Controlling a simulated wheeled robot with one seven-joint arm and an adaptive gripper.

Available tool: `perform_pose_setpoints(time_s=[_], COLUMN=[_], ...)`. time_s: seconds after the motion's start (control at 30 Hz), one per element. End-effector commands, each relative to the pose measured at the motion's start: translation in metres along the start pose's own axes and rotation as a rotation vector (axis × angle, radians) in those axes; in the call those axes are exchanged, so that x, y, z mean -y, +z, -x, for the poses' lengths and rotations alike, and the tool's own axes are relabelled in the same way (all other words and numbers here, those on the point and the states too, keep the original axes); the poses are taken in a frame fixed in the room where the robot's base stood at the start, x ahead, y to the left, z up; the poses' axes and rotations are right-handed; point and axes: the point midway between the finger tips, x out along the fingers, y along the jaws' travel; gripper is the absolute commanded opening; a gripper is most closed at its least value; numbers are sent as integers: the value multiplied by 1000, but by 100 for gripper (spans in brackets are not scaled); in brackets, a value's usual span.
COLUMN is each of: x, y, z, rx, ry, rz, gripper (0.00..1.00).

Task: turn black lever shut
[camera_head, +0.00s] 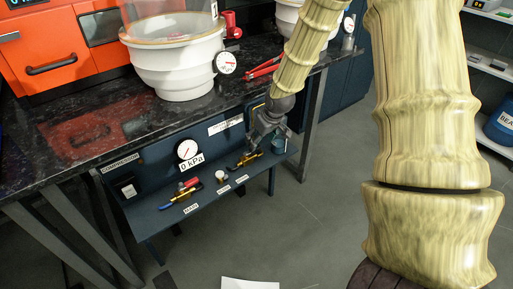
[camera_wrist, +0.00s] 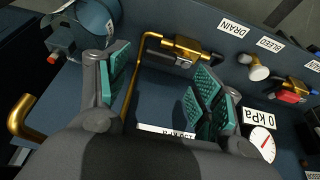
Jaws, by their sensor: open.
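The black lever (camera_wrist: 170,60) lies along the brass valve body by the DRAIN label, in the wrist view. In the head view this drain valve (camera_head: 246,159) is on the low blue shelf, just below and left of my gripper (camera_head: 262,138). My gripper (camera_wrist: 162,66) is open and empty. Its two teal-padded fingers spread to either side in the wrist view, with the valve beyond their tips. I see no clear contact between fingers and lever. Whether the lever is along or across the pipe line is hard to tell at this size.
The red-lever main valve (camera_head: 188,184) and white bleed knob (camera_head: 220,175) stand left of the drain valve. A 0 kPa gauge (camera_head: 187,150) is on the blue panel. The dark bench top (camera_head: 90,140) overhangs the shelf. A bluish vessel (camera_head: 278,145) stands right of my gripper.

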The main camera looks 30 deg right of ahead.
Motion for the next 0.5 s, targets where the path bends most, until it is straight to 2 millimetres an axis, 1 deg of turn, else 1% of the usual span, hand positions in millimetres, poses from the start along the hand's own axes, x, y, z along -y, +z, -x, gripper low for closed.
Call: perform_pose_setpoints(time_s=[0.03,0.2,0.33,0.5], x=[0,0,0,0], y=[1,1,1,0], z=[-11,-35,-48,-56], rx=[2,1,1,-1], ry=[0,0,0,0], rz=[1,1,0,0], gripper=[66,66,66,66])
